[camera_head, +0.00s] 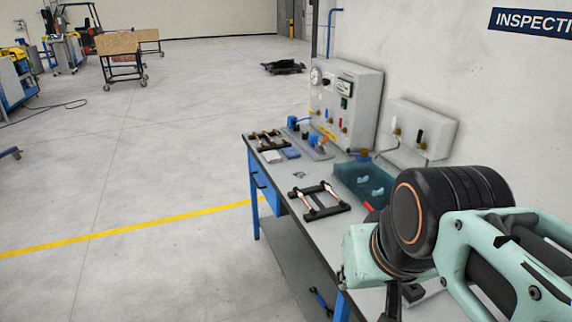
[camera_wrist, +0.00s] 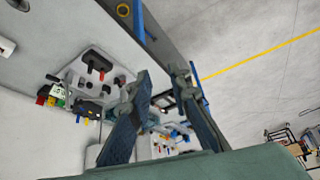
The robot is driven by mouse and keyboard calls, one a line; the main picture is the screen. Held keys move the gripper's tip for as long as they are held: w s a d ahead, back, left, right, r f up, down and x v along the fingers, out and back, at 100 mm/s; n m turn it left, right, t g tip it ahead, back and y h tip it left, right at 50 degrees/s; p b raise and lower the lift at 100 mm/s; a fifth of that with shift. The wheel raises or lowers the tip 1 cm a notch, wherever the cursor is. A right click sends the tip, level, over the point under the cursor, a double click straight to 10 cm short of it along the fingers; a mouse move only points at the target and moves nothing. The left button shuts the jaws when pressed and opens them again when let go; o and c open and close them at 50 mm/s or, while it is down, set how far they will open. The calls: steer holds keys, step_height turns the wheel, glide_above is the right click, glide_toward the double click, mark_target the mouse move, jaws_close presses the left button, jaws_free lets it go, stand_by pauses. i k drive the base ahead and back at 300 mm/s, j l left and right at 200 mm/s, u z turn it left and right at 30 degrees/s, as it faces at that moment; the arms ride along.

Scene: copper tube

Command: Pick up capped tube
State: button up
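Copper-coloured tubes (camera_head: 307,202) lie across a black rack (camera_head: 325,209) on the workbench in the head view. A second black rack (camera_head: 258,146) with tubes is farther back on the bench. The tubes are too small to tell which one is capped. My gripper is at the bottom of the head view, mostly hidden by my arm. In the wrist view my gripper (camera_wrist: 162,73) shows two fingers apart, with nothing held between them. It is apart from both racks.
A blue translucent bin (camera_head: 361,181) stands behind the near rack. A grey test panel (camera_head: 347,105) and a smaller wall box (camera_head: 421,130) back the bench. The grey benchtop (camera_head: 293,181) has bare room between the racks. Open floor lies left of the bench.

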mark_target(313, 212)
steer(key=i+j, duration=0.1)
steer(key=j, duration=0.3)
steer(key=i+j, duration=0.1)
steer(key=j, duration=0.3)
steer(key=i+j, duration=0.1)
steer(key=j, duration=0.35)
steer(key=i+j+z, duration=0.1)
steer(key=i+j, duration=0.5)
steer(key=i, duration=0.1)
